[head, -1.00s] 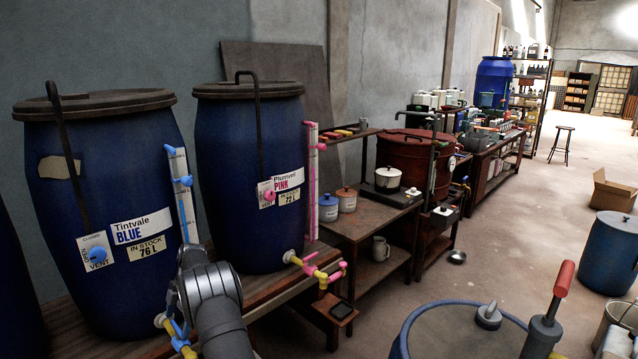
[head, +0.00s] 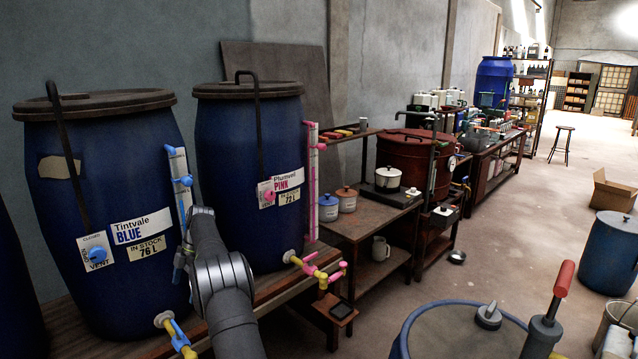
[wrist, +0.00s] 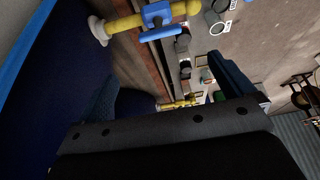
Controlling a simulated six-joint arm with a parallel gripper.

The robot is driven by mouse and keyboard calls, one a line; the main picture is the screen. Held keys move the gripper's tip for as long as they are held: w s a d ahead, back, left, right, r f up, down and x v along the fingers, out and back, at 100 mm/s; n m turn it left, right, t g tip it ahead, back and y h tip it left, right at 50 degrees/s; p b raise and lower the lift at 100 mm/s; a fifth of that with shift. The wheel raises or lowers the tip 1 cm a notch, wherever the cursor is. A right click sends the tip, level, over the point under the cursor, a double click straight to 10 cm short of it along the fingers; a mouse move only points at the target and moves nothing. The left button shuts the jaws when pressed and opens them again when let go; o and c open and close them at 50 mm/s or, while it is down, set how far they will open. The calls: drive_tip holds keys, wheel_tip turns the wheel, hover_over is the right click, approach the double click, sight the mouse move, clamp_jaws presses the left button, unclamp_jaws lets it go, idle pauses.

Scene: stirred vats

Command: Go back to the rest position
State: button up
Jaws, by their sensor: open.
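My gripper (wrist: 170,83) shows in the wrist view as a wide dark body with two bluish fingers spread apart and nothing between them. In the head view my arm link rises in front of the gap between the two blue vats; the gripper itself is mostly hidden there. The Tintvale blue vat (head: 95,215) stands left of my arm and the Plumveil pink vat (head: 235,150) stands behind and right. The Tintvale vat's yellow tap with a blue handle (wrist: 158,18) is near my gripper in the wrist view, apart from the fingers.
The pink-handled tap (head: 318,268) sticks out at the Plumveil vat's foot. A wooden bench with pots (head: 352,225) and a red vat (head: 405,160) stand further back. A grey-lidded drum (head: 455,335) with a red-handled tool is at front right. The floor (head: 520,225) between is mostly clear.

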sight(177, 326)
drive_tip(key=x, duration=1.3)
drive_tip(key=shift+s+a+f, duration=0.15)
drive_tip(key=shift+f, duration=0.1)
drive_tip(key=shift+a+f+m, duration=0.1)
drive_tip(key=shift+f+m, duration=0.15)
drive_tip(key=shift+m, duration=0.05)
drive_tip(key=m+t+y, duration=0.1)
drive_tip(key=m, duration=0.2)
drive_tip(key=shift+s+m, duration=0.1)
drive_tip(key=shift+m, duration=0.3)
drive_tip(key=m+t, duration=0.2)
drive_tip(key=m, duration=0.2)
drive_tip(key=shift+y, duration=0.3)
drive_tip(key=m+t, duration=0.1)
drive_tip(key=m, duration=0.3)
drive_tip(key=shift+m+t, duration=0.4)
drive_tip(key=shift+m+t+h, duration=0.5)
drive_tip(key=shift+m+t, duration=0.1)
drive_tip(key=shift+m, duration=1.2)
drive_tip(key=shift+o, duration=0.2)
